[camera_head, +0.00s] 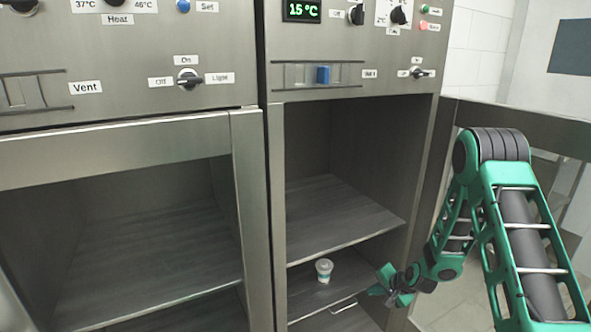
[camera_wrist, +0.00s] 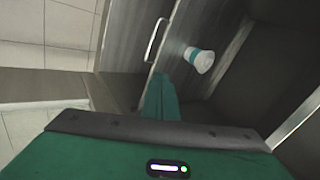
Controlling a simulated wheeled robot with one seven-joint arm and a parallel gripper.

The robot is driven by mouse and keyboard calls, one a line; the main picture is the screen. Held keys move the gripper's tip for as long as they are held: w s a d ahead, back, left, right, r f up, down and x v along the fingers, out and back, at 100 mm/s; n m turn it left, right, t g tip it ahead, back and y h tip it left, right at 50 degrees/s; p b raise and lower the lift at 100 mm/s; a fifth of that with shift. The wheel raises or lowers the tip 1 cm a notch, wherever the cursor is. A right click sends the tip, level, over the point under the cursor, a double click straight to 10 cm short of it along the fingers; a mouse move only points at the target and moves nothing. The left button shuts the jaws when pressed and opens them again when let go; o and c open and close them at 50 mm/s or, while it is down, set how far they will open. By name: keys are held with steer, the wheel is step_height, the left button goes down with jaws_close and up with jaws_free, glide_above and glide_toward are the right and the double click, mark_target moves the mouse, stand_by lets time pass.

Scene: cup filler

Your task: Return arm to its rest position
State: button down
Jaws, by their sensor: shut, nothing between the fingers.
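My gripper (camera_head: 378,291) is at the lower right of the head view, just in front of the right cabinet's lower compartment. Its fingers are shut with nothing between them. In the wrist view the shut green fingers (camera_wrist: 160,97) point towards the cabinet. A white cup with a teal band (camera_head: 324,270) stands upright on the lower shelf (camera_head: 305,295), apart from the gripper and to its left. The cup also shows in the wrist view (camera_wrist: 203,61), beyond the fingers and to their right. My green arm reaches down from the right side of the head view.
A metal handle (camera_head: 344,307) is at the front below the cup, close to my gripper. The upper shelf (camera_head: 340,220) and the left cabinet's shelf (camera_head: 150,260) look empty. Control panels (camera_head: 350,75) are above. An open door panel (camera_head: 470,112) stands behind my arm.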

steer(key=s+d+r+n+g+h, duration=0.2)
steer(key=s+d+r, duration=0.4)
steer(key=s+r, duration=0.5)
steer(key=s+d+r+n+g+h, duration=0.2)
steer(key=s+d+r, duration=0.6)
steer(key=r, duration=0.5)
steer(key=s+r+g, duration=0.1)
steer(key=s+r, duration=0.3)
steer(key=s, duration=0.9)
steer(key=s+r+g, duration=0.2)
steer(key=s+r, duration=0.2)
steer(key=s, duration=1)
steer(key=shift+a+r+y, duration=0.3)
steer(key=shift+a+y, duration=0.1)
steer(key=shift+a, duration=0.05)
